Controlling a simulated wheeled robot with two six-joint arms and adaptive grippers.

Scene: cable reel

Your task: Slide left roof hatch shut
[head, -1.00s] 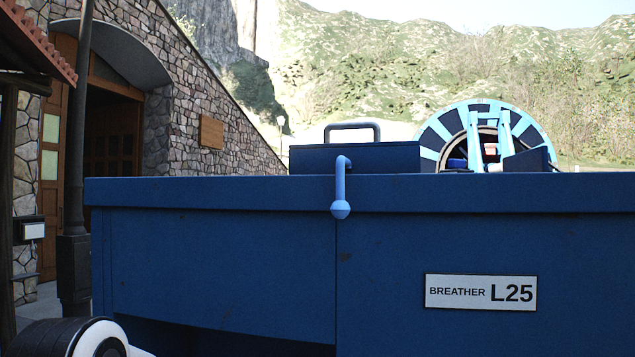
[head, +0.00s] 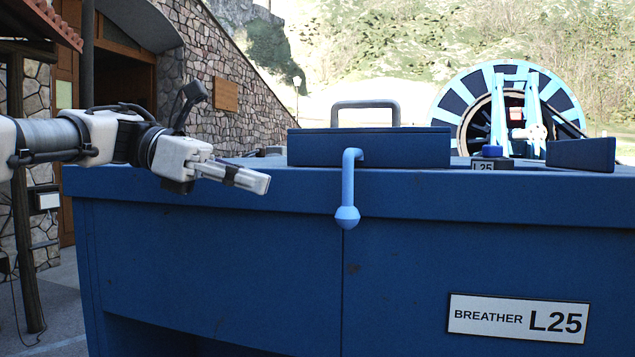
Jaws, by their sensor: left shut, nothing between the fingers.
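A blue roof hatch (head: 400,148) lies on top of the blue cabinet (head: 200,255), with a grey loop handle (head: 366,105) standing up from it. Whether an opening lies beside or behind it is hidden from this low angle. My left gripper (head: 266,183) is shut and empty, pointing right in front of the cabinet's upper left edge. In the picture it is left of the hatch and a little lower, apart from the handle. My right gripper is out of view.
A light blue hooked rod with a ball end (head: 347,216) hangs over the cabinet front. A small L25 block with a blue top (head: 492,153) and a dark blue wedge (head: 581,154) stand on the roof at right. A striped cable reel (head: 465,100) is behind.

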